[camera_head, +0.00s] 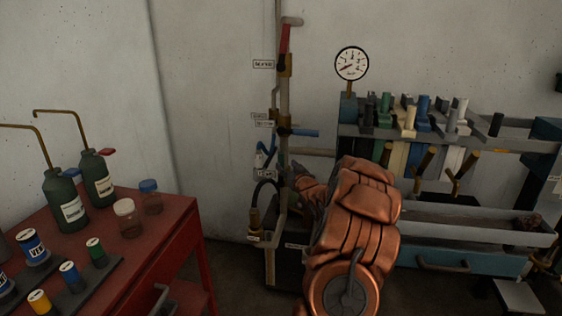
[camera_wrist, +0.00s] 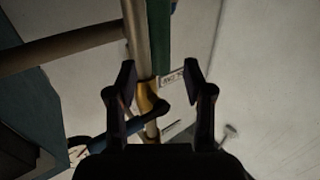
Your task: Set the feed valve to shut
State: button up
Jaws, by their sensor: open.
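A vertical pipe (camera_head: 284,95) on the wall carries several valves. One has a red lever (camera_head: 285,40) standing along the pipe; another has a blue lever (camera_head: 304,133) pointing right, across the pipe. The labels are too small to read, so I cannot tell which is the feed valve. My gripper (camera_head: 293,174) is at the pipe below the blue lever, partly hidden by my arm. In the wrist view, my open gripper (camera_wrist: 166,88) has a brass valve body (camera_wrist: 147,96) beyond and between its fingers. A dark blue lever (camera_wrist: 120,134) slants down-left there, and a green bar (camera_wrist: 159,38) runs along the pipe.
A pressure gauge (camera_head: 351,63) and a rack of coloured handles (camera_head: 420,112) stand right of the pipe. A grey trough (camera_head: 470,226) is below. A red table (camera_head: 165,235) with bottles and jars is at left. Thin hoses (camera_head: 264,150) run close beside the pipe.

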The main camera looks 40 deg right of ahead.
aim_at(282, 162)
jog(key=x, duration=0.4)
jog(key=shift+w+d+f+p, duration=0.1)
jog(key=shift+w+d+p, duration=0.05)
jog(key=shift+w+p, duration=0.25)
jog(key=shift+w+d, duration=0.25)
jog(key=shift+w, duration=0.4)
grip_shut()
